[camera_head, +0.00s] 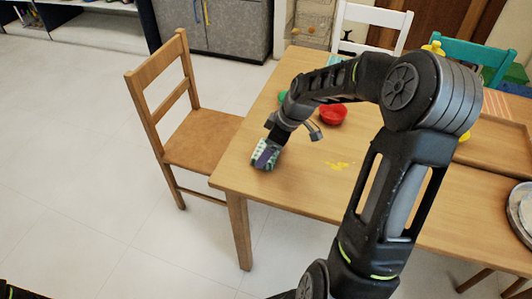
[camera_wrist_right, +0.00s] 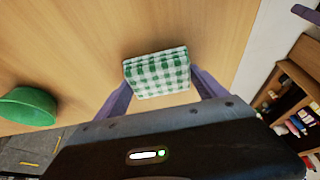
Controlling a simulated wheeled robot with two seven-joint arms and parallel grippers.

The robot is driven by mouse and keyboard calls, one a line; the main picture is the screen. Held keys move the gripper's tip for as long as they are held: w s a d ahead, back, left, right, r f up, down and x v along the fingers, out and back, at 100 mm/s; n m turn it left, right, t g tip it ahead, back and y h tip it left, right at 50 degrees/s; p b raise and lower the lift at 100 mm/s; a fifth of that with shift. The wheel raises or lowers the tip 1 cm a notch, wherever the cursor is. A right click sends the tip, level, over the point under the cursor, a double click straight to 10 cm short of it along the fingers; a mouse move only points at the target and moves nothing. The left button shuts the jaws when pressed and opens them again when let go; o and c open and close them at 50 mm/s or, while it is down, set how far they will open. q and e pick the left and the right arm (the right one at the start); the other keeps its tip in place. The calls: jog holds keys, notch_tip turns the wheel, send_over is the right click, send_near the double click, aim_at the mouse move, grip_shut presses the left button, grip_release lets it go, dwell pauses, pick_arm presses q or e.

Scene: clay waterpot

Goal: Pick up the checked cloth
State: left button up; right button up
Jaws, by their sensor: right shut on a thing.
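The checked cloth (camera_wrist_right: 157,72) is a folded green-and-white pad between the fingers of my right gripper (camera_wrist_right: 160,88). In the head view the cloth (camera_head: 257,155) shows partly behind a purple finger, near the table's left corner. My right gripper (camera_head: 265,156) is shut on it, low at the tabletop. I cannot tell whether the cloth touches the table. My left gripper is not in view.
On the wooden table (camera_head: 300,190) are a red bowl (camera_head: 332,115), a green bowl (camera_wrist_right: 28,106) and a yellow spill (camera_head: 338,165). A wooden tray (camera_head: 500,150) and a plate (camera_head: 524,212) lie at the right. A wooden chair (camera_head: 200,138) stands to the left.

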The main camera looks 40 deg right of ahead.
jog(key=shift+c, duration=0.2)
notch_tip(320, 180, up, 10)
dwell(0.5)
dwell(0.4)
jog(key=o, duration=0.9)
jog(key=shift+c, duration=0.2)
jog(key=c, duration=0.7)
jog(key=w+a+m+h, duration=0.1)
jog(key=w+a+m, duration=0.1)
jog(key=a, duration=0.4)
jog(key=w+a+f+m, duration=0.1)
jog(key=w+a+m, duration=0.1)
jog(key=a, duration=0.3)
jog(key=w+a+m+h, duration=0.1)
jog(key=w+a+m, duration=0.1)
jog(key=w+a, duration=0.2)
jog(key=shift+w+a+f+m+t+h, duration=0.15)
jog(key=shift+a+m+t, duration=0.05)
jog(key=shift+a, duration=0.45)
jog(key=shift+w+a+f+m+t+h, duration=0.15)
jog(key=shift+a+m+t, duration=0.05)
jog(key=shift+a, duration=0.45)
